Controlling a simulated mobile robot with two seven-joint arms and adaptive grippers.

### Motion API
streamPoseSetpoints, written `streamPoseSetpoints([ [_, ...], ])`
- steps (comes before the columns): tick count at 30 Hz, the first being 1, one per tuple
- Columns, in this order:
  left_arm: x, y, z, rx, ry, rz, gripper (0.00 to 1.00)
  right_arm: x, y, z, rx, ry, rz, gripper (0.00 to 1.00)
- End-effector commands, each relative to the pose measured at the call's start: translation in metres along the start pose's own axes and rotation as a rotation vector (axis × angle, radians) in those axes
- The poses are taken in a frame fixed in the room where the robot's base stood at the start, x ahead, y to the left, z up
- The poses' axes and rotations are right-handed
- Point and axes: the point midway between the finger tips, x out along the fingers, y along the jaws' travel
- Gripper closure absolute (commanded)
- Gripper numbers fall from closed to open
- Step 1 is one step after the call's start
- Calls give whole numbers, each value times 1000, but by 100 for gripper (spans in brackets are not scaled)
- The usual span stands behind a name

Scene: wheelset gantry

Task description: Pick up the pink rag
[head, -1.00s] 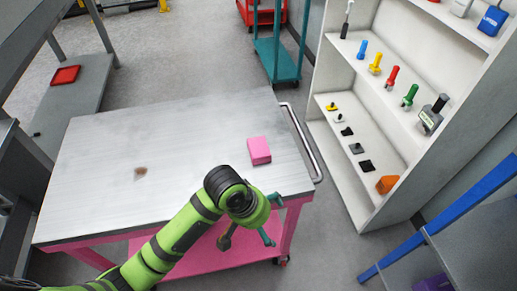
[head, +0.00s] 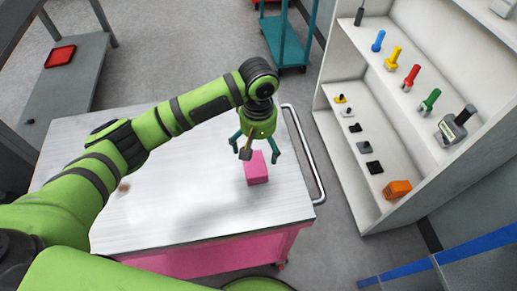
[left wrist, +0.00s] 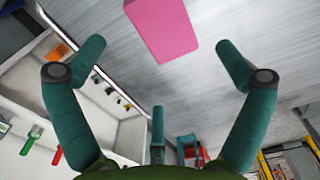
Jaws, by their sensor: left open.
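The pink rag (head: 257,172) looks like a small folded block. It lies on the grey top of the pink cart, near the right end by the handle. It also shows at the top of the left wrist view (left wrist: 162,26). My left gripper (head: 257,155) is open and hangs over the far side of the rag, pointing down. Its teal fingers are spread and empty. In the left wrist view the fingers (left wrist: 160,75) stand apart, with the rag beyond their tips and not between them. My right gripper is not in view.
The cart top (head: 190,215) is otherwise mostly clear, with a small brown mark at left. A metal handle (head: 306,155) runs along its right end. A white shelf (head: 345,95) with coloured tools stands at right. A red tray (head: 60,56) lies on a grey bench at far left.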

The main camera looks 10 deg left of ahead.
Motion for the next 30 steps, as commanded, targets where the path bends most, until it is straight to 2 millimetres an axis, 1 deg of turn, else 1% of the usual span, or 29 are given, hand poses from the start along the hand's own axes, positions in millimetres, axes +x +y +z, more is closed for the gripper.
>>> streamPoseSetpoints([
  [2,5,0,0,-2,-2,-2,0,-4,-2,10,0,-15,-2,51],
  [7,22,0,2,-1,-2,-2,0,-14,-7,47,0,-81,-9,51],
  [9,31,0,4,-1,-2,-4,0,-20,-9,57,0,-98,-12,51],
  [11,40,1,6,0,-2,-4,0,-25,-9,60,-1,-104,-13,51],
  [12,46,1,8,-1,-1,-3,0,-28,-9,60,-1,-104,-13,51],
  [14,56,1,7,-1,-1,-3,0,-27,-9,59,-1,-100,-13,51],
  [17,66,1,7,-1,0,-2,0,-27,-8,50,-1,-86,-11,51],
  [21,70,2,7,1,2,0,0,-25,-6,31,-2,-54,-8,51],
  [25,70,2,7,1,2,0,0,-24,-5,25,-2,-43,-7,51],
  [26,70,2,7,1,2,0,12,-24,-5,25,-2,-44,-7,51],
  [27,69,2,7,1,2,0,28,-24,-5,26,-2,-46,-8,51],
  [28,69,2,7,1,2,0,40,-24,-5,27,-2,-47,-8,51],
  [29,70,2,7,1,2,0,45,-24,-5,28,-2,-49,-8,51],
  [30,70,2,7,1,1,0,46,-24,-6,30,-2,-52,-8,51],
])
